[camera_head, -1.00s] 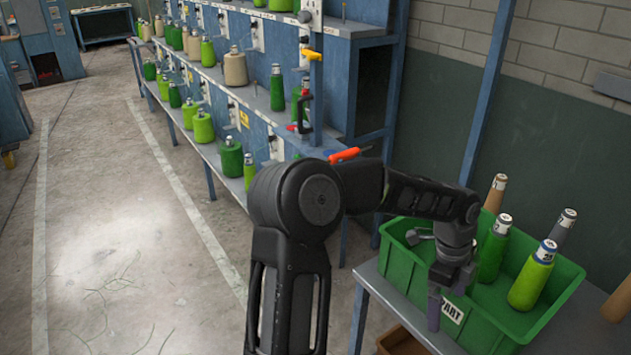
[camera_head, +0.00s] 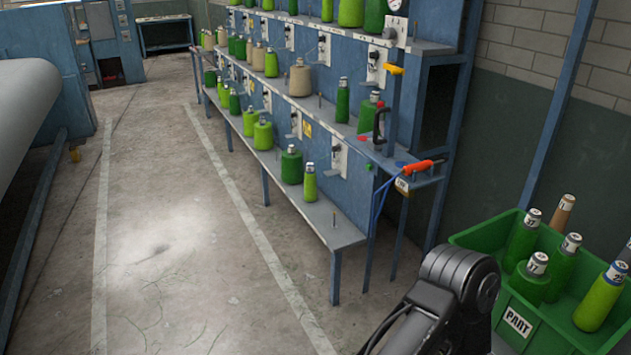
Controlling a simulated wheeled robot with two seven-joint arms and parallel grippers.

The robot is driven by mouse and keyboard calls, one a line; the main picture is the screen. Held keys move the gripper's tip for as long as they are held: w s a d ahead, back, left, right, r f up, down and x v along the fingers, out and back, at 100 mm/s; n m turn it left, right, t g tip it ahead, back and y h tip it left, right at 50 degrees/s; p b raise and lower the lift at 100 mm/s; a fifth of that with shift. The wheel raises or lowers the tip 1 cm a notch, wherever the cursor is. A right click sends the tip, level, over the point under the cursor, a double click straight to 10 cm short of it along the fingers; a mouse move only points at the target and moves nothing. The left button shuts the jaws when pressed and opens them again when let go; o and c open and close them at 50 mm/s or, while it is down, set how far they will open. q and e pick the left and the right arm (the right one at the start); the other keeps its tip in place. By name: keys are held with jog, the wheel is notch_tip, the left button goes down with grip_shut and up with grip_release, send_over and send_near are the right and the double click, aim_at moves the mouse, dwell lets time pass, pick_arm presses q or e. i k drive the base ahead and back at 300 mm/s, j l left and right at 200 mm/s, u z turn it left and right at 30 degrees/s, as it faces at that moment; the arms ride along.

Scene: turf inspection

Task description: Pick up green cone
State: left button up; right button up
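Several green cones are in view. Dark green and light green ones stand upright along the blue rack (camera_head: 345,225). A light green cone (camera_head: 310,184) and a wider dark green cone (camera_head: 291,165) stand on its lower shelf near the front end. A dark green cone (camera_head: 343,102) stands on the upper shelf. In the green crate (camera_head: 552,335) at the right stand dark green cones (camera_head: 528,284) and a light green cone (camera_head: 598,303). A black link of my arm shows at the bottom right. Neither gripper is in view.
A tan cone top (camera_head: 565,204) also rises from the crate. A red-orange tool (camera_head: 424,166) sits at the rack's near end, which juts toward the crate. The concrete floor (camera_head: 180,250) left of the rack is clear. A large grey roller (camera_head: 25,125) stands at far left.

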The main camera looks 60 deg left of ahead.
aim_at(292, 170)
jog(key=u, duration=2.6)
jog(key=l, duration=0.5)
jog(key=i+l, duration=0.15)
jog(key=l, duration=0.8)
jog(key=i, duration=0.05)
